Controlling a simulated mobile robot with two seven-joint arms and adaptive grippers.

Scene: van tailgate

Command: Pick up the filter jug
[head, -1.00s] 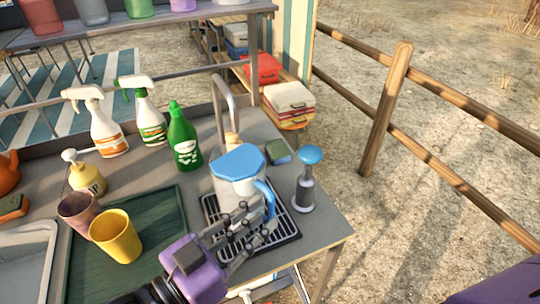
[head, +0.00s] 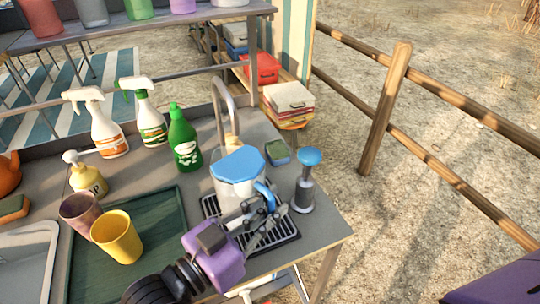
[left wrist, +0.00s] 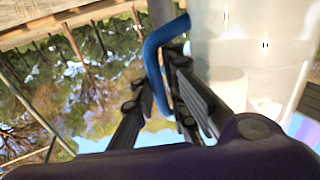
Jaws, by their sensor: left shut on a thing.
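The filter jug (head: 238,165) has a blue lid, a clear body and a blue handle. It stands upright on a black drip grate (head: 286,232) at the right end of the counter. My left gripper (head: 266,207) comes in from the front and is shut on the jug's blue handle. In the left wrist view the blue handle (left wrist: 153,62) runs down between the fingers (left wrist: 160,95), with the clear jug body (left wrist: 255,60) beside it at right. The fingers hide part of the handle and lower body. My right gripper is not in view.
A blue-topped dispenser (head: 305,180) stands close to the jug's right. A tap (head: 226,110) and a sponge (head: 277,152) are behind it. A green bottle (head: 184,140) and a yellow cup (head: 117,237) are to the left. The counter ends just right of the grate.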

